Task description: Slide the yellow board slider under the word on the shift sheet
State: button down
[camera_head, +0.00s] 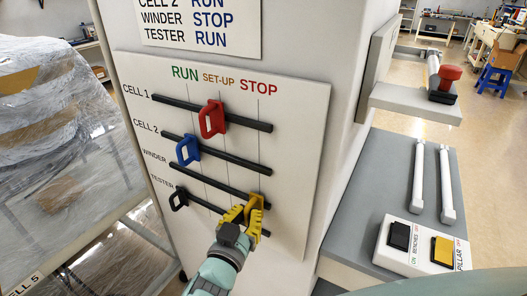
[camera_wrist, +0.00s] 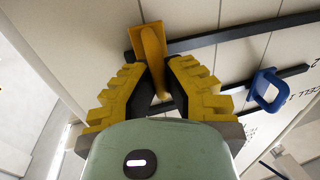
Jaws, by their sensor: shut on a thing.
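The yellow slider (camera_head: 256,202) sits on the WINDER rail of the white board (camera_head: 290,150), near the rail's right end, about on the line under STOP. My gripper (camera_head: 243,213) is shut on this yellow slider from below and in front, hiding part of it. In the wrist view the yellow slider (camera_wrist: 153,50) stands between the two yellow fingers (camera_wrist: 155,72). The shift sheet (camera_head: 200,28) above the board reads WINDER STOP, CELL 2 RUN and TESTER RUN; its top row is cut off.
The red slider (camera_head: 212,119) is about under SET-UP on the CELL 1 rail. The blue slider (camera_head: 188,150) is near RUN on CELL 2. A black slider (camera_head: 178,200) is at the left of the TESTER rail, which passes behind my gripper. A button box (camera_head: 420,248) stands right.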

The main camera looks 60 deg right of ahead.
jog(key=shift+s+r, duration=0.1)
jog(key=shift+s, duration=0.05)
jog(key=c, duration=1.3)
grip_release()
jog(key=shift+s+d, duration=0.1)
jog(key=shift+s, duration=0.1)
jog(key=o, duration=0.3)
jog(key=shift+w, duration=0.1)
jog(key=v, duration=1.2)
